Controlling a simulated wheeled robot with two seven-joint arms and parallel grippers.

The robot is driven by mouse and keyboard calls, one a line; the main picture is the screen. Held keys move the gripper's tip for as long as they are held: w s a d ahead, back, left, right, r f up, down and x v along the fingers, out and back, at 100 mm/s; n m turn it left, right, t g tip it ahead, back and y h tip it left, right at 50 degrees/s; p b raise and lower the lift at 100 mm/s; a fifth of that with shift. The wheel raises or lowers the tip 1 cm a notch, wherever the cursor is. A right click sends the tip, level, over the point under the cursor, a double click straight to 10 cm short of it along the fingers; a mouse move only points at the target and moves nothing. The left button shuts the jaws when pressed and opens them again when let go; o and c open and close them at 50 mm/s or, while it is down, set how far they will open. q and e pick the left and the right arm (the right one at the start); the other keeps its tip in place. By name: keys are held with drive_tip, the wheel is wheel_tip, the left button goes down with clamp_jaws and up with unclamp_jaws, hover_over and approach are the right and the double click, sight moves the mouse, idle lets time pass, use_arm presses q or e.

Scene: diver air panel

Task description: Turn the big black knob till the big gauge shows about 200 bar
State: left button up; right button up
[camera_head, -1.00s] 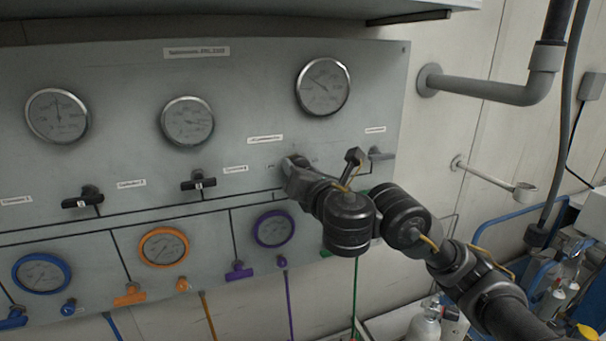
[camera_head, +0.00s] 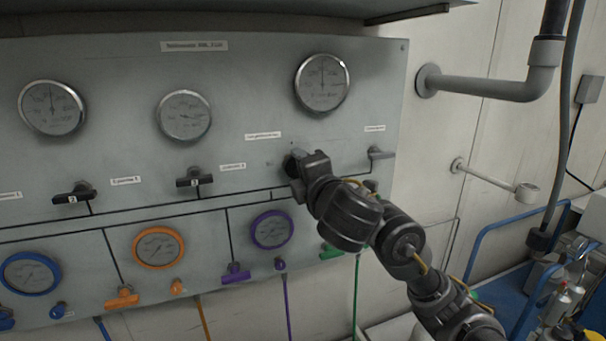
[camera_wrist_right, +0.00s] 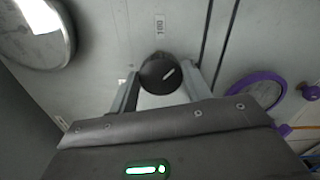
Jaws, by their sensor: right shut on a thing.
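The big black knob (camera_wrist_right: 160,73) sits between the two fingers of my right gripper (camera_wrist_right: 162,85) in the right wrist view. The fingers are shut on its sides, and its white mark points up and right there. In the head view the knob (camera_head: 290,165) is partly hidden by my right gripper (camera_head: 299,167). The big gauge (camera_head: 322,83) is above the knob at the panel's upper right. Its needle appears to point about straight up; the numbers are too small to read. My left gripper is not in view.
Two other grey gauges (camera_head: 184,116) (camera_head: 52,107) and black T-handles (camera_head: 194,180) (camera_head: 75,195) are to the left. Below are coloured gauges, including a purple one (camera_head: 272,230). A grey lever (camera_head: 380,154) is close right of my gripper. A grey pipe (camera_head: 485,87) juts out further right.

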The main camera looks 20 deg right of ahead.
drive_tip(key=m+b, duration=0.4)
drive_tip(key=m, duration=0.4)
drive_tip(key=shift+m, duration=0.4)
idle(0.4)
drive_tip(key=o, duration=1)
drive_tip(key=shift+w+f, duration=0.1)
drive_tip(key=shift+w, duration=0.05)
